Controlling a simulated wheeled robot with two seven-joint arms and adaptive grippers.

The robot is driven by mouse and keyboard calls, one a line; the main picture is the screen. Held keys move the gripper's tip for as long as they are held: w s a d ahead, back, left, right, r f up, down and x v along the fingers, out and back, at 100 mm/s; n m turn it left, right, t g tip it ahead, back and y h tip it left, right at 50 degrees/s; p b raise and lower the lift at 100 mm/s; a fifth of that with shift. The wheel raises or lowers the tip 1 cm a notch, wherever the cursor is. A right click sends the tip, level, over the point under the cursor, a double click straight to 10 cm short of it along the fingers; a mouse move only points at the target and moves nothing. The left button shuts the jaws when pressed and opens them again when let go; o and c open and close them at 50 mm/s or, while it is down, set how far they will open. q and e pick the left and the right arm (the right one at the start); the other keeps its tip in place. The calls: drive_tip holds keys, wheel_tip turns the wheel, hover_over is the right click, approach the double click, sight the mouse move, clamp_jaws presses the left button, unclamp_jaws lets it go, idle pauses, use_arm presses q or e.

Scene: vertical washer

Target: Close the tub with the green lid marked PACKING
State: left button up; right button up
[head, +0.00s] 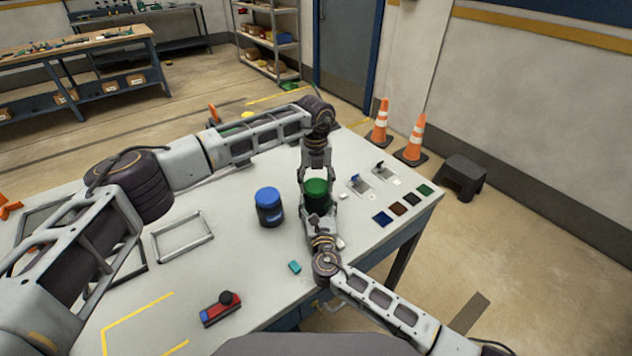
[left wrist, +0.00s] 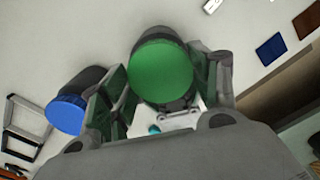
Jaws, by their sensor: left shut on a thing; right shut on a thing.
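The green lid (head: 317,186) sits at the top of a dark tub (head: 317,201) near the middle of the table; no lettering is readable on it. I cannot tell whether it is seated fully or threaded. My left gripper (head: 316,178) reaches down from behind and is shut on the lid. In the left wrist view the lid (left wrist: 160,72) is a round green disc between the two fingers (left wrist: 163,80), with the dark tub body partly showing beyond it. My right gripper (head: 318,212) comes from the front and is shut on the tub, hiding part of its lower side.
A similar tub with a blue lid (head: 268,195) stands close by on the left. A teal block (head: 294,267) and a red device with a black knob (head: 220,309) lie towards the front. Small fixtures (head: 384,171) and coloured squares (head: 397,208) lie to the right on the table.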

use_arm(q)
drive_tip(key=m, duration=1.6)
drive_tip(key=shift+f, duration=0.1)
drive_tip(key=o, duration=1.1)
drive_tip(key=shift+r, duration=2.3)
